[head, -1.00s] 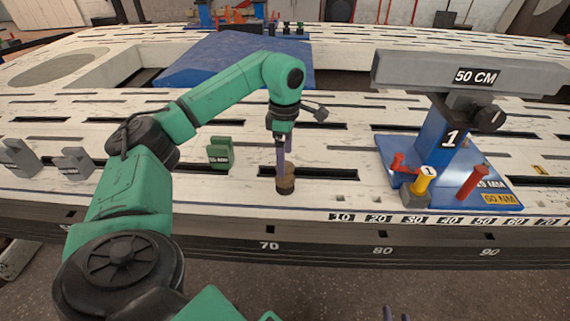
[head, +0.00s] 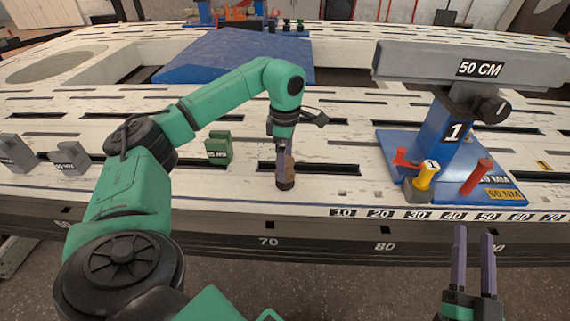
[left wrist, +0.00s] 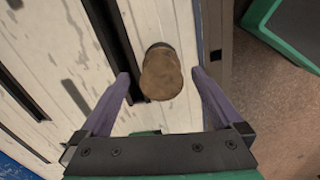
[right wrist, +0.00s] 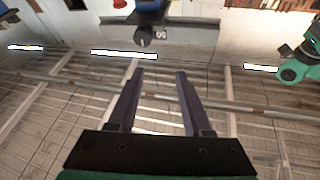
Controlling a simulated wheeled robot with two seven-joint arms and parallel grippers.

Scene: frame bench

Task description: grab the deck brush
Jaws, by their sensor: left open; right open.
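A short upright brown piece with a dark base, which looks like the deck brush (head: 286,181), stands near the front edge of the bench. In the left wrist view its round brown top (left wrist: 161,78) lies between the fingers. My left gripper (head: 281,165) is open and points down at it, one finger on each side, with gaps showing. The fingers partly hide it in the head view. My right gripper (head: 473,232) is open and empty in front of the bench at lower right. In the right wrist view the right gripper (right wrist: 160,75) has nothing between its fingers.
A green block (head: 219,148) stands left of the brush, with grey blocks (head: 70,158) further left. A blue stand (head: 448,135) carrying a grey 50 CM beam (head: 510,70) stands to the right. The slotted white bench top (head: 335,180) just right of the brush is clear.

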